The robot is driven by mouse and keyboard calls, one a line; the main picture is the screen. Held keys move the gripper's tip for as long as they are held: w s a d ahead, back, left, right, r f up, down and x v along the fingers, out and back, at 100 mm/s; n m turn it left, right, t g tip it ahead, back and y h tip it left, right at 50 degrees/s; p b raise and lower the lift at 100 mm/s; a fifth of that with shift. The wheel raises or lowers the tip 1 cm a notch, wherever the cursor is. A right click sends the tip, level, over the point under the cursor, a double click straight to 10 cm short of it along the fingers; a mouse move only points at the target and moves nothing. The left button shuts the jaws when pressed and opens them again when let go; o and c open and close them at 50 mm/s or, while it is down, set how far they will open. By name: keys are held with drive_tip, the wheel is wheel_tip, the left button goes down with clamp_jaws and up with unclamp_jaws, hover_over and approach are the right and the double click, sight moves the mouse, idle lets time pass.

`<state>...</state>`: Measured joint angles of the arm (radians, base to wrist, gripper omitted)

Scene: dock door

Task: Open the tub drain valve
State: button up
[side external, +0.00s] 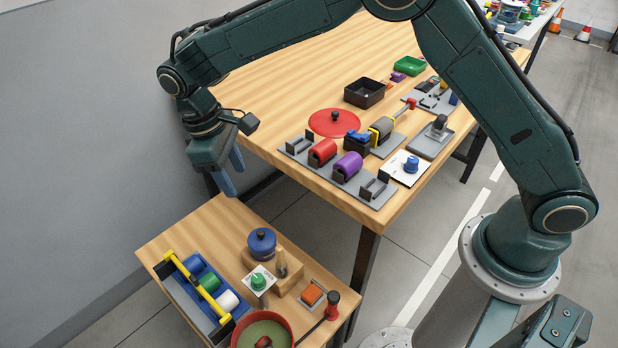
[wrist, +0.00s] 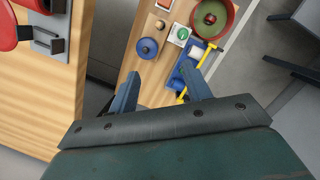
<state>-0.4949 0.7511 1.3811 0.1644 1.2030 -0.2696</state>
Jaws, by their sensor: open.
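A red round tub (side external: 289,328) with a green inside stands at the front of the low wooden bench, partly cut off by the picture's bottom edge. The tub also shows at the top of the wrist view (wrist: 233,20). A small red and dark part (side external: 263,342) sits inside it. I cannot tell which part is the drain valve. My gripper (side external: 232,174) is open and empty, above the far edge of the low bench and apart from the tub. Its fingers show in the wrist view (wrist: 161,88).
The low bench holds a blue lidded pot (side external: 262,242), a green knob (side external: 258,281), an orange button (side external: 312,294) and a blue tray with a yellow handle (side external: 187,279). A higher table (side external: 270,112) with several fixtures stands behind. A grey wall (side external: 70,150) is at left.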

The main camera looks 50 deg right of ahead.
drive_tip(key=n+g+h, duration=0.2)
hover_over(257, 277)
drive_tip(key=w+a, duration=0.4)
wheel_tip(257, 277, down, 15)
drive_tip(key=shift+a+r, duration=0.1)
drive_tip(key=shift+x, duration=6.9)
drive_tip(key=shift+w+a, duration=0.2)
drive_tip(key=c, duration=1)
